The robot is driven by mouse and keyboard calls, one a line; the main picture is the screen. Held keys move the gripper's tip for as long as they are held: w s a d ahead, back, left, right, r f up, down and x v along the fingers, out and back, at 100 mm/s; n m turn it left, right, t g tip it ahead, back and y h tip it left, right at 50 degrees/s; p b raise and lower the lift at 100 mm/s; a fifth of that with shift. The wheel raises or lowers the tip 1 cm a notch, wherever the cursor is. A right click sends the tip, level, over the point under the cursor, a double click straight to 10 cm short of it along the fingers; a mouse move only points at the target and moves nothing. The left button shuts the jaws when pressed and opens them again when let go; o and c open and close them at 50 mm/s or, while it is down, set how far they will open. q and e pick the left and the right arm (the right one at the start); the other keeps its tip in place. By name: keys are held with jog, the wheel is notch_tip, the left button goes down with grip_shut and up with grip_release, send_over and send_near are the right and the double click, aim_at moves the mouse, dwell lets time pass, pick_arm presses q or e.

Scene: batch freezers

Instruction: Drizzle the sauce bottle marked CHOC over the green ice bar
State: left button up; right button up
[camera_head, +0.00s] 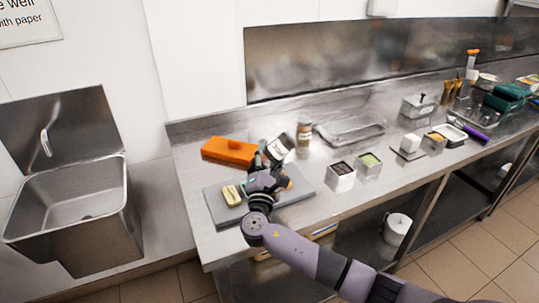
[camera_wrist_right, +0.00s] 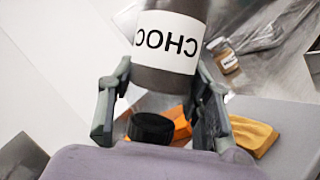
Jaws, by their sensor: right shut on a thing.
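My right gripper (camera_head: 266,176) is shut on the sauce bottle (camera_head: 278,148), holding it tilted above the grey board (camera_head: 222,213). In the right wrist view the bottle's white CHOC label (camera_wrist_right: 168,42) reads upside down between the fingers (camera_wrist_right: 160,105). A dark round piece (camera_wrist_right: 152,127) shows below it; I cannot tell if it is part of the bottle. A pale yellow-green bar (camera_head: 231,195) lies on the board, left of the gripper. An orange-yellow bar (camera_head: 288,183), also in the wrist view (camera_wrist_right: 255,138), lies right of it. No sauce stream is visible. My left gripper is out of view.
An orange block (camera_head: 229,151) lies behind the board. A labelled jar (camera_head: 303,135) stands to the right, also in the wrist view (camera_wrist_right: 224,55). Two metal tubs (camera_head: 341,178) (camera_head: 368,168) stand right of the board. A sink (camera_head: 75,205) is at the left.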

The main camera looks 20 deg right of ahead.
jog(key=shift+m+b, duration=0.5)
jog(key=shift+m, duration=0.4)
jog(key=m+g, duration=0.1)
jog(key=m, duration=0.1)
jog(key=shift+m+g+b, duration=0.3)
jog(key=shift+b, duration=0.05)
jog(key=shift+r, duration=0.1)
jog(key=m, duration=0.1)
jog(key=r+m+g, duration=0.1)
jog(key=m, duration=0.1)
jog(key=shift+r+p, duration=0.3)
jog(key=shift+p, duration=0.1)
jog(key=shift+r+m+g+p, duration=0.3)
jog(key=shift+r+m+g, duration=0.1)
jog(key=shift+m, duration=0.5)
